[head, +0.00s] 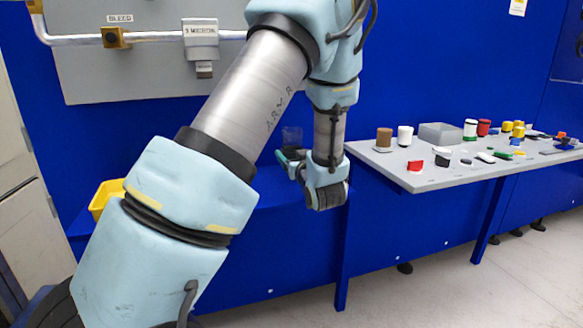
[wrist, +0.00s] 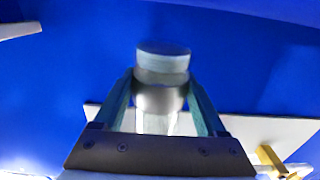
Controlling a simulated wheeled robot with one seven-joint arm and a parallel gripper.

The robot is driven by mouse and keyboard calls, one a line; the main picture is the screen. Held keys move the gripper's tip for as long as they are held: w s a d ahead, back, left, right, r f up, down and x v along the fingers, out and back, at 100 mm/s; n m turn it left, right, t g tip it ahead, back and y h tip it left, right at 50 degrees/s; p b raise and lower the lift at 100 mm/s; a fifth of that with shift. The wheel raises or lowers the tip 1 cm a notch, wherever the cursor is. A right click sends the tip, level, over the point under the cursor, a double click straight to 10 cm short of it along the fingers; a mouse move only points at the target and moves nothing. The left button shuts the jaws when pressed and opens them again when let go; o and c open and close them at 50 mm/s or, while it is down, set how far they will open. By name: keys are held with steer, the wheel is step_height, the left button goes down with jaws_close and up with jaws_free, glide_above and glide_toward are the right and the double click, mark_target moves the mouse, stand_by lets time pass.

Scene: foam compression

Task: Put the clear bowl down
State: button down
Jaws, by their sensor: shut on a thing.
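The clear bowl (wrist: 162,64) shows between my fingers in the wrist view, somewhat blurred. In the head view it is a faint see-through shape (head: 291,135) against the blue wall, just above the fingers. My gripper (wrist: 160,92) is shut on the bowl, with one finger on each side of it. In the head view my gripper (head: 289,158) is in the air over the blue ledge, left of the grey table. The bowl's underside is hard to make out.
The grey table (head: 390,158) at right holds several cups, a grey box (head: 440,133) and small parts. A yellow bin (head: 105,196) sits at left, partly behind my arm. The blue ledge (head: 275,200) below my gripper looks clear where visible. A grey wall panel (head: 85,75) carries a pipe.

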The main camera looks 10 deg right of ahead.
steer(key=shift+w+f, duration=0.15)
steer(key=shift+f, duration=1.7)
jaws_free()
steer(key=shift+f, duration=0.1)
steer(key=shift+s, duration=0.2)
steer(key=s+d, duration=0.1)
steer(key=s, duration=1)
steer(key=shift+s+d+b, duration=0.2)
steer(key=shift+s+b, duration=0.05)
steer(key=shift+b, duration=0.2)
